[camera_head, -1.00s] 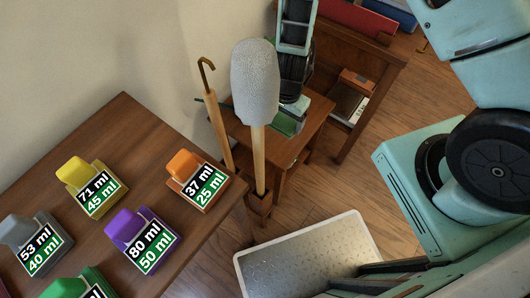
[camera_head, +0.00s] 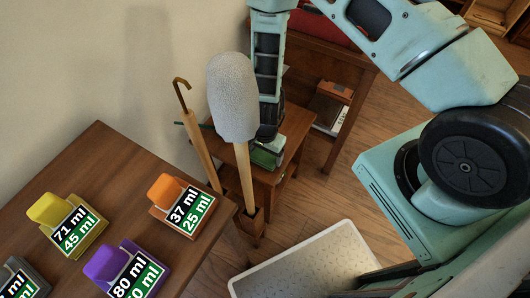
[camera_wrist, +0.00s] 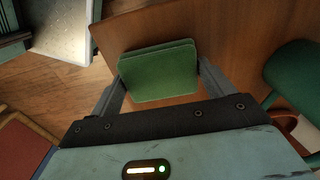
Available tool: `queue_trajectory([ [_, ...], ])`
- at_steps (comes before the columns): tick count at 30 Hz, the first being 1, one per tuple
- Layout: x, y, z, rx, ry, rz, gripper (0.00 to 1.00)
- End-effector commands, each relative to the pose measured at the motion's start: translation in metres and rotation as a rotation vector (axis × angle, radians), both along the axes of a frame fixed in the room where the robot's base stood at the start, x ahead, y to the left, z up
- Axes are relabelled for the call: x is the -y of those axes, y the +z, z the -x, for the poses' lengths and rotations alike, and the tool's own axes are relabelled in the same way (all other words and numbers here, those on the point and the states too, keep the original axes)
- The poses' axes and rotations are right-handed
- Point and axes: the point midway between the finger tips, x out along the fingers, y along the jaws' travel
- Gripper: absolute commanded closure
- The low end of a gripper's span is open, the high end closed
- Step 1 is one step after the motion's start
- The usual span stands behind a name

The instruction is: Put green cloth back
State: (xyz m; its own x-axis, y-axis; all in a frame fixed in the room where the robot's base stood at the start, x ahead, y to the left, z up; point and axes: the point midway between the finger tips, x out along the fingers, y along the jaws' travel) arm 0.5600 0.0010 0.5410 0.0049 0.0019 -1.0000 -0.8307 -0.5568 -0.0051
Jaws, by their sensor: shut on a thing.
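The green cloth (camera_wrist: 158,72) is a folded, flat, rounded rectangle in the wrist view. It lies between the two fingers of my gripper (camera_wrist: 160,80), which are closed on its left and right sides. In the head view the cloth (camera_head: 266,155) shows partly below my gripper (camera_head: 268,142), over the small wooden table (camera_head: 288,150). The mop-like grey head in front hides part of the gripper there. I cannot tell whether the cloth touches the wood.
A grey padded head on a wooden pole (camera_head: 232,98) and a hooked cane (camera_head: 196,135) stand close left of my gripper. A desk (camera_head: 120,180) with labelled coloured blocks is at left. A white tray (camera_head: 310,262) lies in front. A green rounded thing (camera_wrist: 295,75) is at right in the wrist view.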

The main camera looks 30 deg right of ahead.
Motion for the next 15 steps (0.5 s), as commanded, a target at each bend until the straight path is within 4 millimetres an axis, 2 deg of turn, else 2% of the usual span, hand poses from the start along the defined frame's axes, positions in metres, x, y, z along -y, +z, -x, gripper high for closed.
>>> queue_trajectory([
  [6,0.0,-0.004,0.0003,-0.001,0.0,0.001,0.4],
  [7,0.0,-0.0032,0.0002,0.0,0.0,0.0,0.14],
  [9,0.0,-0.0027,0.0002,-0.001,0.0,0.001,0.0],
  [15,0.0,-0.0021,0.0002,0.0,0.0,0.0,0.0],
])
